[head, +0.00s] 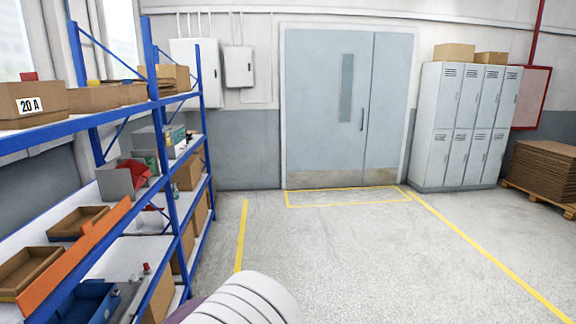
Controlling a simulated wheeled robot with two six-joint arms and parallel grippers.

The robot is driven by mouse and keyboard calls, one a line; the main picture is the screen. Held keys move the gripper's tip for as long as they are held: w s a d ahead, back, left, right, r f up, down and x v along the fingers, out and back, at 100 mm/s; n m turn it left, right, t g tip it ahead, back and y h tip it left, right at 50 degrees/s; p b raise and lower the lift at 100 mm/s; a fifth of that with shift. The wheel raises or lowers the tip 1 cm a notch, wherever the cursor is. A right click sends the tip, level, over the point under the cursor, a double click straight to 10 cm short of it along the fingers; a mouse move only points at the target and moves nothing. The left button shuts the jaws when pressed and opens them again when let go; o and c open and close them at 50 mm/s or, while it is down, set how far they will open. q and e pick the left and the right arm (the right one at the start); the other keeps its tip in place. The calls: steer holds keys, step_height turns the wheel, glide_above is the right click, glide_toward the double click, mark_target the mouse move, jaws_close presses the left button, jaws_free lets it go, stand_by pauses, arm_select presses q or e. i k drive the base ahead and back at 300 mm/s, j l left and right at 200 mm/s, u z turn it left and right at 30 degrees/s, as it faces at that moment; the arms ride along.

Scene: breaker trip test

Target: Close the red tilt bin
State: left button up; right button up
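A red bin-like part (138,171) shows at a grey holder (115,182) on the middle level of the blue shelving at the left. It looks tilted outward, with its opening facing up, but it is small and I cannot tell exactly how far it stands open. Neither of my grippers is in view, so nothing shows in contact with the bin.
Blue shelving (180,215) lines the left side. An orange-fronted shelf (72,262) holds brown trays (78,222); a blue bin (85,302) sits below. Grey double doors (345,110) and lockers (463,125) stand behind. The floor (340,255) between is clear.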

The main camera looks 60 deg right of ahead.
mark_target(139, 173)
steer(key=l+z, duration=0.25)
steer(key=i+l+z, duration=0.15)
steer(key=l+z, duration=0.15)
steer(key=i+l+z, duration=0.25)
steer(key=k+l, duration=0.1)
steer(key=l, duration=0.05)
